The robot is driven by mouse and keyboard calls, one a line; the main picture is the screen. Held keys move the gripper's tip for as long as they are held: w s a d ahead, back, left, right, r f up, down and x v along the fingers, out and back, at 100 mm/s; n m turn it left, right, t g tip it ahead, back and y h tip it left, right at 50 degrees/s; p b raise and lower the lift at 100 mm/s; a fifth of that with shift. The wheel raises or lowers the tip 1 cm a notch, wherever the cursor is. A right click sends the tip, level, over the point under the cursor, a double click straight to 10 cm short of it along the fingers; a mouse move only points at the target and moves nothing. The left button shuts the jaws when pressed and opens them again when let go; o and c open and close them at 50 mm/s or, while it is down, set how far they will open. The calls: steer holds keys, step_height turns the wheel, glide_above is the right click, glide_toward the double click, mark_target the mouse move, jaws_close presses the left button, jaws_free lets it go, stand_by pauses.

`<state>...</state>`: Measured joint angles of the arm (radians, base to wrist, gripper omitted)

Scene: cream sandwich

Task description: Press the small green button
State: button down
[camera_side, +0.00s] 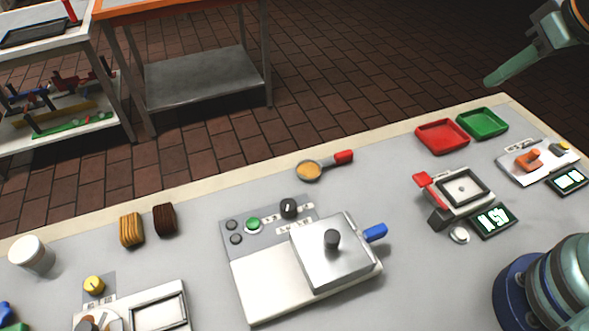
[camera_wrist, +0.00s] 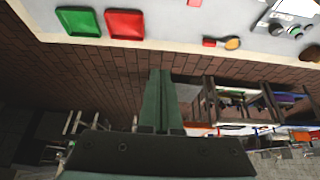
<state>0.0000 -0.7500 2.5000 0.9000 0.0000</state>
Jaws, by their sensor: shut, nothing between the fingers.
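The small green button (camera_side: 253,224) sits on the grey panel at the back left of a white machine (camera_side: 262,288), between dark round buttons and a black knob (camera_side: 289,207). My gripper (camera_side: 489,83) is at the upper right of the side view, in the air, well apart from the button. In the wrist view my gripper (camera_wrist: 160,72) shows its two green fingers together with nothing between them. Part of the machine (camera_wrist: 292,12) shows at the top right of the wrist view.
A red tray (camera_side: 442,137) and a green tray (camera_side: 482,123) lie near the table's far edge. A spoon of orange powder (camera_side: 308,171) lies behind the machine. A blue handle (camera_side: 375,232) sticks out at the machine's right. A scale (camera_side: 460,190) stands farther right.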

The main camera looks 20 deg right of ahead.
steer(key=shift+a, duration=0.1)
stand_by(0.4)
steer(key=g, duration=0.5)
glide_above(254, 222)
step_height(254, 222, down, 9)
steer(key=shift+s+d+r, duration=0.1)
steer(key=shift+d+r, duration=0.1)
steer(key=shift+d, duration=0.05)
steer(key=shift+f, duration=0.1)
steer(key=f, duration=1.3)
steer(key=shift+a+f, duration=0.2)
steer(key=shift+f, duration=0.2)
